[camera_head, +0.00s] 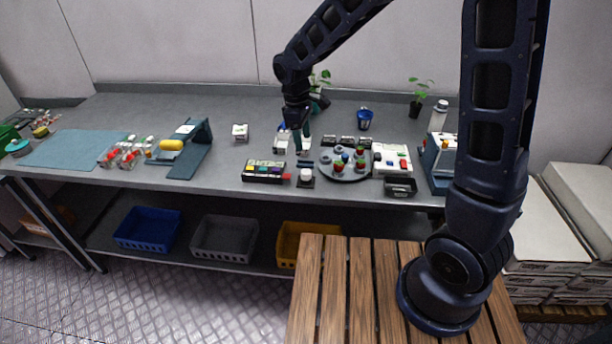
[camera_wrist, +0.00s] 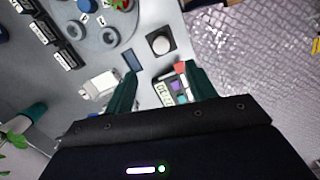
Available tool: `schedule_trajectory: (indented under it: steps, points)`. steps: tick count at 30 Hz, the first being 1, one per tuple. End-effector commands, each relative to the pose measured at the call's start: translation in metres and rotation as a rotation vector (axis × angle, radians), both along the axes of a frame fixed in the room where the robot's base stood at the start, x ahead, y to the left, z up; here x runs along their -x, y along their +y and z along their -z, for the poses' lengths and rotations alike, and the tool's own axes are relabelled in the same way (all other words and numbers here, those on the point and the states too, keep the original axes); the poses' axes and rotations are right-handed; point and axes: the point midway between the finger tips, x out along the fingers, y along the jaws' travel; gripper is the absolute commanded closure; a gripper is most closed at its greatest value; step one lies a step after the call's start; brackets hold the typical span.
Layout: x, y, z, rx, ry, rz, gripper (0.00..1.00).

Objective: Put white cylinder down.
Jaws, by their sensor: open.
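A short white cylinder (camera_head: 305,175) stands on a small dark square base near the front edge of the grey table. In the wrist view its round white top (camera_wrist: 160,43) shows beyond my fingertips, apart from them. My gripper (camera_head: 300,149) is above the table, behind the white cylinder. In the wrist view my gripper (camera_wrist: 160,76) has its two green fingers spread wide, with nothing between them. A dark blue rectangular piece (camera_wrist: 132,60) lies near the left fingertip.
A box of coloured blocks (camera_head: 263,171) and a red block (camera_head: 286,177) are left of the cylinder. A round grey tray (camera_head: 346,176) with several pieces is to the right. A white box (camera_head: 281,142) stands beside my gripper. A blue angled stand (camera_head: 190,158) is farther left.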

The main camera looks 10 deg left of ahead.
Motion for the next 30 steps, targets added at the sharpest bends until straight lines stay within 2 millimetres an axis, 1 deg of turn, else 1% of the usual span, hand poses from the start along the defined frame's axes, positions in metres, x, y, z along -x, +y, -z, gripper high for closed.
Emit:
schedule_trajectory:
  steps: [1,3,8,15,18,25,30]
  points:
    - [0.001,0.0,0.009,0.004,0.003,-0.001,0.44]
    - [0.001,0.0,0.016,0.002,0.003,-0.002,0.44]
    - [0.001,0.0,0.027,0.001,0.001,-0.001,0.44]
    - [0.002,-0.004,0.059,0.001,0.003,0.0,0.44]
    - [0.002,-0.005,0.07,0.001,0.002,-0.001,0.44]
    - [0.002,-0.006,0.084,0.001,0.002,0.0,0.44]
    - [0.003,-0.007,0.106,0.002,0.002,-0.001,0.44]
